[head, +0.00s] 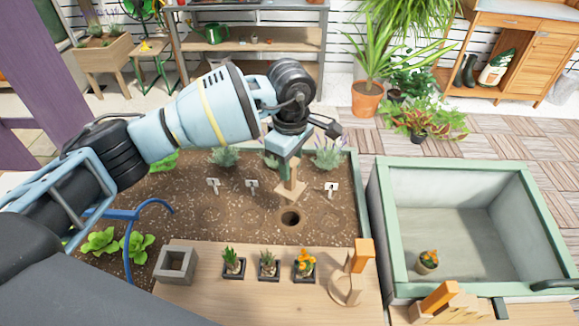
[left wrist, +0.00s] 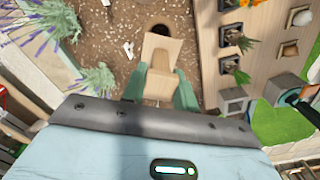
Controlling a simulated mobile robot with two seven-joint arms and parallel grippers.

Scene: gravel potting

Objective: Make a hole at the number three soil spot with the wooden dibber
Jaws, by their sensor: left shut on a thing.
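My left gripper (head: 288,162) is shut on the wooden dibber (head: 291,189) above the soil bed (head: 190,232). The dibber also shows between the green fingers in the left wrist view (left wrist: 160,50). A dark round hole (head: 290,218) is open in the soil, just in front of and below the dibber in the head view. The dibber looks clear of the hole. Faint round soil spots (head: 251,217) lie in a row with it. White number markers (head: 213,185) stand behind them; their figures are too small to read, and the dibber may hide one. My right gripper is not in view.
A wooden ledge (head: 210,290) in front carries a grey square block (head: 176,264), several small potted plants (head: 268,265) and a wooden stand (head: 352,272). A green-rimmed tub (head: 375,205) stands to the right. Lavender (head: 328,155) grows along the bed's back edge.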

